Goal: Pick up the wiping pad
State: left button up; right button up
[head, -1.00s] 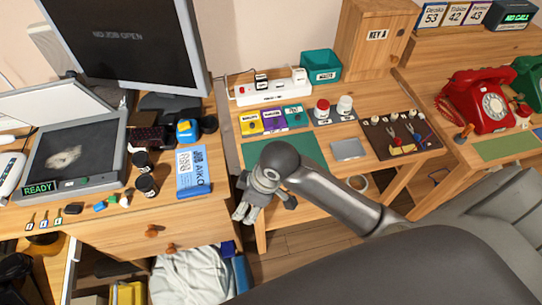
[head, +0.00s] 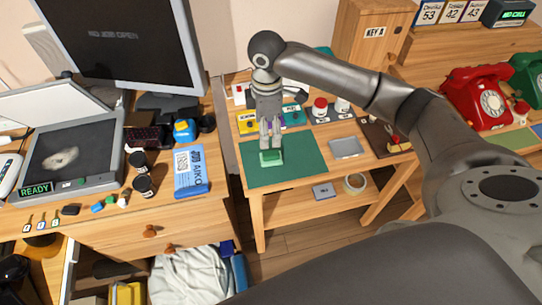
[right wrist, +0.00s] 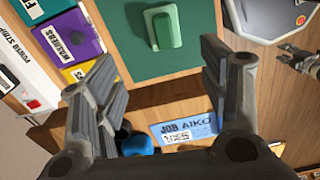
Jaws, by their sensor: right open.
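The wiping pad is a small green block (head: 271,158) lying on the dark green mat (head: 300,172) on the middle table. It also shows in the right wrist view (right wrist: 166,27), on the mat beyond the fingertips. My right gripper (head: 270,142) points down just behind and above the pad in the head view. In the right wrist view its fingers (right wrist: 158,78) are wide apart with nothing between them. I cannot tell whether the fingertips touch anything. My left gripper is not in the head view; a small grey jawed part (right wrist: 303,64) at the right wrist view's edge may be it.
Labelled yellow and purple boxes (head: 271,119) stand behind the mat, close to my right gripper. A grey plate (head: 346,148) and a dark tool board (head: 378,137) lie to its right. A blue job card (head: 190,168) lies on the left desk. The mat's front part is clear.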

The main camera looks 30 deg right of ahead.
aim_at(269, 153)
notch_tip(269, 153, down, 5)
jog(key=shift+f, duration=0.2)
jog(key=f, duration=0.4)
jog(key=shift+s+f+p, duration=0.15)
jog(key=shift+s+p, duration=0.15)
jog(key=shift+s, duration=0.1)
jog(key=shift+w+f, duration=0.1)
jog(key=shift+f, duration=0.4)
jog(key=c, duration=1.1)
jog(key=shift+r, duration=0.1)
